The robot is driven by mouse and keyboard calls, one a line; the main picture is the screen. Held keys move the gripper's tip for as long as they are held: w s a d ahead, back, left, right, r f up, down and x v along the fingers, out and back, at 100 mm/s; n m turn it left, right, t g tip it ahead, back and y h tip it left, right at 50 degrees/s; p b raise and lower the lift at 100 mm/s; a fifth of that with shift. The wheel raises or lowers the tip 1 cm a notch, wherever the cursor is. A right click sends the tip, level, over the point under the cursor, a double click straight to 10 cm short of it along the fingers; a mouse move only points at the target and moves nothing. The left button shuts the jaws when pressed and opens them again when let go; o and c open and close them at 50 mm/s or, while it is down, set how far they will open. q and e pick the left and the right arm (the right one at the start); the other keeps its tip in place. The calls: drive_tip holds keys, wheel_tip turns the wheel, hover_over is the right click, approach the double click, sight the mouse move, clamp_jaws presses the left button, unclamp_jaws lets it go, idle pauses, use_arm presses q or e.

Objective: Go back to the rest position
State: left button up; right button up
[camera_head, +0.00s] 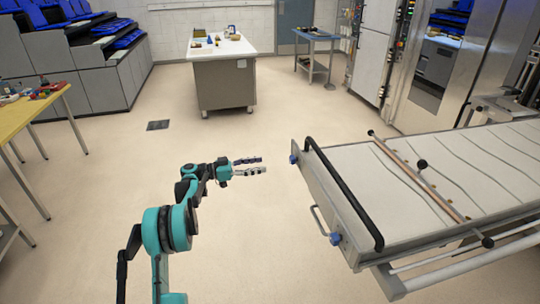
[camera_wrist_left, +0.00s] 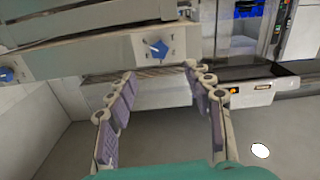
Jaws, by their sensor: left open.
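My left gripper (camera_head: 262,165) is in the middle of the head view, held over the floor and pointing right. Its two fingers are apart, with nothing between them. A gap of floor shows between its tips and the loader table on the right. In the left wrist view the open fingers (camera_wrist_left: 165,90) point toward the side of that table, which carries a blue knob (camera_wrist_left: 156,48). My right gripper is in neither view.
The loader table (camera_head: 345,153) with a black bar handle (camera_head: 343,190) fills the right side. A white-topped counter (camera_head: 225,48) stands at the back. A yellow table (camera_head: 30,110) is at the left edge. The floor (camera_head: 130,185) around my left arm is clear.

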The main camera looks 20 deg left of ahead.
use_arm(q)
drive_tip(key=s+d+r+n+g+y, duration=0.2)
drive_tip(key=s+d+r+n+y, duration=0.15)
drive_tip(key=s+d, duration=0.45)
drive_tip(key=s+d+r+n+g+y, duration=0.2)
drive_tip(key=s+d+r+n+y, duration=0.15)
drive_tip(key=s+d, duration=0.4)
drive_tip(key=s+f+n+y, duration=0.1)
drive_tip(key=s+f+y, duration=0.3)
drive_tip(key=s, duration=0.8)
drive_tip(key=s+d+f+n+t+y, duration=0.1)
drive_tip(key=s+f+y, duration=0.3)
drive_tip(key=s, duration=0.9)
drive_tip(key=shift+s+d+f+n, duration=0.2)
drive_tip(key=shift+d+f+n, duration=0.1)
drive_tip(key=shift+f+n, duration=0.3)
